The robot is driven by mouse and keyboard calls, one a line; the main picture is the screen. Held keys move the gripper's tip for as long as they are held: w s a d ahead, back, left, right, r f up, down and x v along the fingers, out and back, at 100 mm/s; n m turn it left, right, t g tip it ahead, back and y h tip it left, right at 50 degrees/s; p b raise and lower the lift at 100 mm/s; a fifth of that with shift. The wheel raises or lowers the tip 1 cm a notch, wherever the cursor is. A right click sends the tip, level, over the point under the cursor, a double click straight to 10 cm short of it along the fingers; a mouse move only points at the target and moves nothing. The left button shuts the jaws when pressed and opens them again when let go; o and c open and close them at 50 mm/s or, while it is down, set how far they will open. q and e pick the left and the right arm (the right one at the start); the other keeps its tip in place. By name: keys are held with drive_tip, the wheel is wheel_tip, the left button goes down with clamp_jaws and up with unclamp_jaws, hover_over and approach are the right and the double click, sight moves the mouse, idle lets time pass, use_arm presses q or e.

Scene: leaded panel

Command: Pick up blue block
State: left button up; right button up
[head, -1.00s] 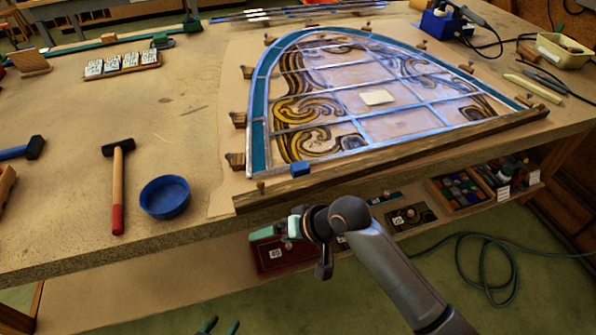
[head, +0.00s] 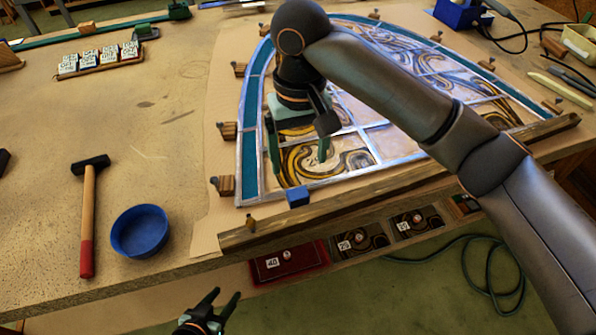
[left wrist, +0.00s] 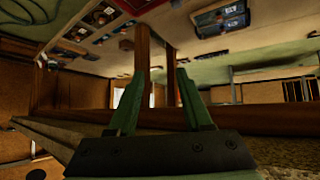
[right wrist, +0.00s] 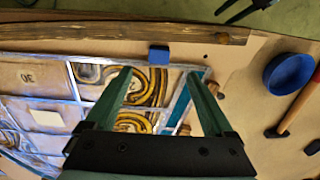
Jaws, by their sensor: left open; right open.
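The small blue block (head: 298,197) sits at the lower left edge of the leaded panel (head: 375,138), against the wooden strip (head: 400,184). It also shows in the right wrist view (right wrist: 159,55), beyond my fingertips and roughly centred between them. My right gripper (head: 298,160) is open and empty, pointing down over the panel's lower left part, behind the block in the head view. My left gripper (head: 225,296) is open and empty, in front of the bench edge and low. The left wrist view shows its open fingers (left wrist: 160,75) with no block.
A blue bowl (head: 140,231) and a hammer (head: 89,215) lie left of the panel. Wooden stops such as this one (head: 224,186) line the panel's edge. My right arm covers part of the panel.

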hover_over(298, 193)
wheel_tip(298, 193, down, 6)
drive_tip(key=shift+s+d+f, duration=0.15)
drive_tip(key=shift+f, duration=3.05)
clamp_jaws()
